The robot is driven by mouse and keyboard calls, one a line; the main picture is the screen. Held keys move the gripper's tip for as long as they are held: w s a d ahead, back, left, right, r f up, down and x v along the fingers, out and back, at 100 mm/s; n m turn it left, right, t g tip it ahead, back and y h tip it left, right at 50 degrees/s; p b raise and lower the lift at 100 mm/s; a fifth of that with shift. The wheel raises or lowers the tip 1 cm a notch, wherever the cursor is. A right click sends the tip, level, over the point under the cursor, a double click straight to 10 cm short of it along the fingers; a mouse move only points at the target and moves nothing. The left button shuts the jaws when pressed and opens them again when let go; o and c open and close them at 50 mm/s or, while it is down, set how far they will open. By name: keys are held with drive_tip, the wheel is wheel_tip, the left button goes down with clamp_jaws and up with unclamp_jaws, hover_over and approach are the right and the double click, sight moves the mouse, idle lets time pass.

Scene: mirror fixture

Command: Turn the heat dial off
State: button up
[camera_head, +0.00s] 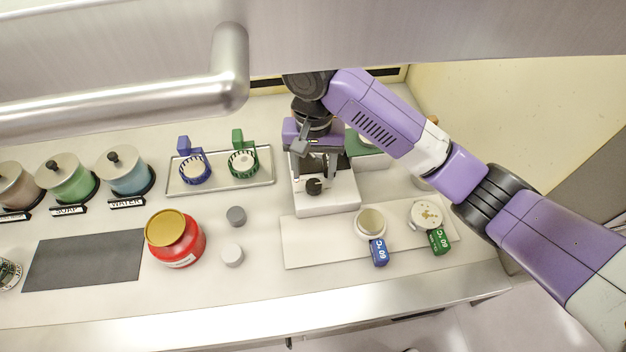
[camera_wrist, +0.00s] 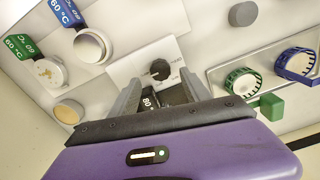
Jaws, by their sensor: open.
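The heat dial is a small black knob (camera_head: 314,186) on the front of a white box-shaped heater (camera_head: 325,204) at the middle of the counter. In the wrist view the dial (camera_wrist: 160,69) shows on a white face with small markings around it. A dark display reading about 80 (camera_wrist: 148,101) is partly hidden between the fingers. My gripper (camera_head: 316,165) is above and behind the dial. In the wrist view my gripper (camera_wrist: 160,80) is open, its grey fingers on either side of the dial's line, with nothing held. I cannot tell whether they touch the heater.
A tray (camera_head: 220,180) with blue and green baskets stands left. A red jar (camera_head: 175,240) and two small grey cylinders stand nearer the front. A metal handle (camera_head: 225,70) overhangs the upper left.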

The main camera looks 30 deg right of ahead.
sight(314, 184)
drive_tip(key=shift+f, duration=2.3)
